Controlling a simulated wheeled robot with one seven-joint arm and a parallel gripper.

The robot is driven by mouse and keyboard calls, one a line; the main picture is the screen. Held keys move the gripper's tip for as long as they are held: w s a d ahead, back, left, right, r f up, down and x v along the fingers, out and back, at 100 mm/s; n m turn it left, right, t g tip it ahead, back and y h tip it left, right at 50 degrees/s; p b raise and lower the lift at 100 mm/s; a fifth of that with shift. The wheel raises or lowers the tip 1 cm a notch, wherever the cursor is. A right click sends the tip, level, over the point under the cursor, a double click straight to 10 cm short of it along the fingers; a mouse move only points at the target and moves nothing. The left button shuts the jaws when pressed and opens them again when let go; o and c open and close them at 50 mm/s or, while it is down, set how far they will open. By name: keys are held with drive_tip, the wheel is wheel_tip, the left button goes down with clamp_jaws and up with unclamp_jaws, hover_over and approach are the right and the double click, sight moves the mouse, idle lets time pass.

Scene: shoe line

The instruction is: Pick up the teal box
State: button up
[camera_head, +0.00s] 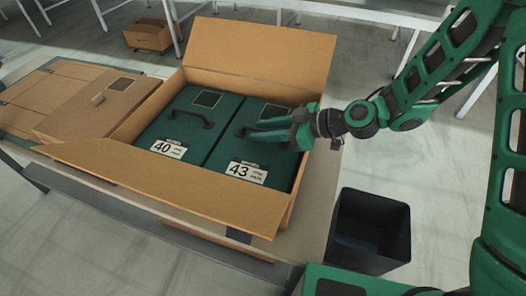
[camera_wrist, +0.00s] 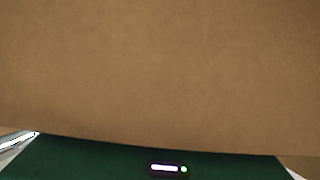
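Two teal boxes with black handles lie side by side in an open cardboard carton (camera_head: 150,182). The left teal box (camera_head: 185,117) has a label reading 40, and its handle is clear. The right teal box (camera_head: 228,150) has a label reading 43. My gripper (camera_head: 252,128) reaches in from the right over the 43 box, with its green fingertips at that box's handle (camera_head: 242,131). The fingers partly hide the handle, so I cannot tell whether they grip it. The wrist view shows mostly plain cardboard (camera_wrist: 160,70), with a dark green surface along the bottom; the fingertips are not visible there.
The carton's back flap (camera_head: 262,52) stands up behind the boxes. A closed cardboard box (camera_head: 105,105) lies left of the carton on the table. A black bin (camera_head: 370,225) stands at the right. Another carton (camera_head: 148,37) is on the floor behind.

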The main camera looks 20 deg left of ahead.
drive_tip(key=shift+a+f, duration=0.15)
drive_tip(key=shift+a, duration=0.1)
drive_tip(key=shift+c, duration=0.7)
clamp_jaws()
idle(0.6)
